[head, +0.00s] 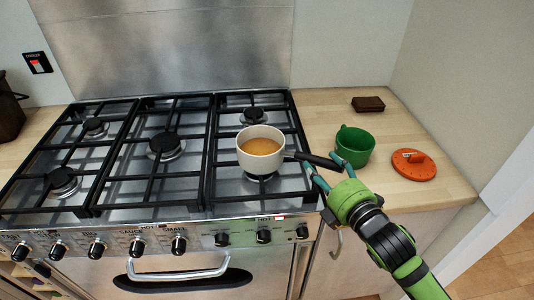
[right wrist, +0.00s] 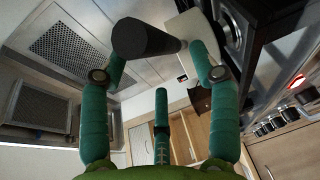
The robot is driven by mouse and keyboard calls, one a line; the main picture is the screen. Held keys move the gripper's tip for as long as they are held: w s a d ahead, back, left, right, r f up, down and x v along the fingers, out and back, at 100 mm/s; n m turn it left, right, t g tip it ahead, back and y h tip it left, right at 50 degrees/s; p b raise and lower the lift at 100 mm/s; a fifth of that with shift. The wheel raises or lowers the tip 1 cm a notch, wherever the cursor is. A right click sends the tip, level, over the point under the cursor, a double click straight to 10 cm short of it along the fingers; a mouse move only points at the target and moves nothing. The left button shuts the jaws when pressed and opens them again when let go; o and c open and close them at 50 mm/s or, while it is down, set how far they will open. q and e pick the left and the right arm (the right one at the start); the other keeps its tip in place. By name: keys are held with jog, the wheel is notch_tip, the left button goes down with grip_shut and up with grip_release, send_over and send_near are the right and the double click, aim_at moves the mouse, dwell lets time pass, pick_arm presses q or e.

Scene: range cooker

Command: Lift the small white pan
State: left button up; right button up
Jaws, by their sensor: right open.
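The small white pan (head: 260,155) holds an orange-brown liquid and stands upright on the front right burner of the cooker. Its black handle (head: 320,159) points right, over the counter edge. My right gripper (head: 318,170) is open at the handle, its teal fingers around the handle's outer part. In the right wrist view the dark handle (right wrist: 145,38) runs between the fingertips, with part of the white pan (right wrist: 190,42) behind it. I cannot tell whether any finger touches the handle. My left gripper is out of view.
A green cup (head: 356,146) stands on the counter close behind my right gripper. An orange lid (head: 416,171) with a knob lies to its right, and a dark brown block (head: 368,104) lies farther back. The other burners on the cooker (head: 165,145) are empty.

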aim_at(317, 161)
jog(key=shift+w, duration=0.35)
jog(key=p+x, duration=0.1)
jog(key=x, duration=0.2)
jog(key=shift+w, duration=0.3)
jog(key=shift+w+a+f+p, duration=0.2)
jog(key=shift+w+p, duration=0.15)
jog(key=shift+w, duration=0.15)
jog(key=shift+s+d, duration=0.1)
grip_shut()
jog(key=shift+r, duration=0.2)
